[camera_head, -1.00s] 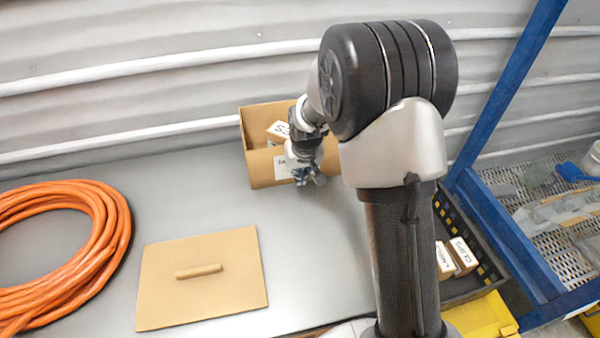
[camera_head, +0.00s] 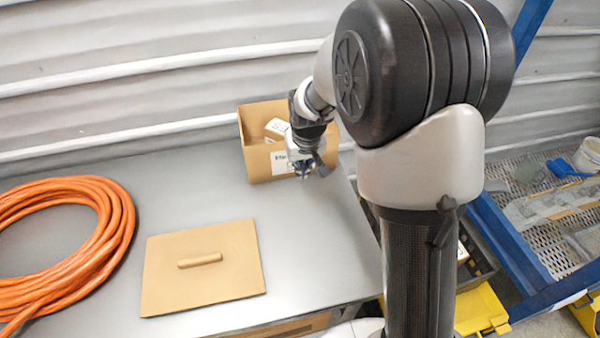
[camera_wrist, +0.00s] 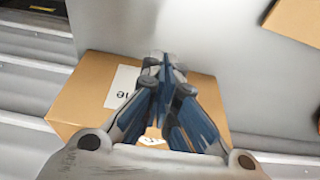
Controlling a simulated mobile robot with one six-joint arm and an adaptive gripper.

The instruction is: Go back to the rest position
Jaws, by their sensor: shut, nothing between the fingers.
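My gripper (camera_head: 305,170) is at the end of my arm, in front of the open cardboard box (camera_head: 262,167) at the back of the grey table. In the wrist view my gripper (camera_wrist: 160,112) has its blue fingers together with nothing between them. The box (camera_wrist: 85,100) with its white label shows behind the fingers there. In the head view a small labelled carton (camera_head: 277,128) sits inside the box. I cannot tell whether the fingertips touch the box.
A tan lid with a handle (camera_head: 165,285) lies flat on the table (camera_head: 210,205). A coil of orange hose (camera_head: 115,235) lies at the left. A blue frame (camera_head: 515,245) and a yellow bin (camera_head: 480,312) stand at the right. The table between lid and box is clear.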

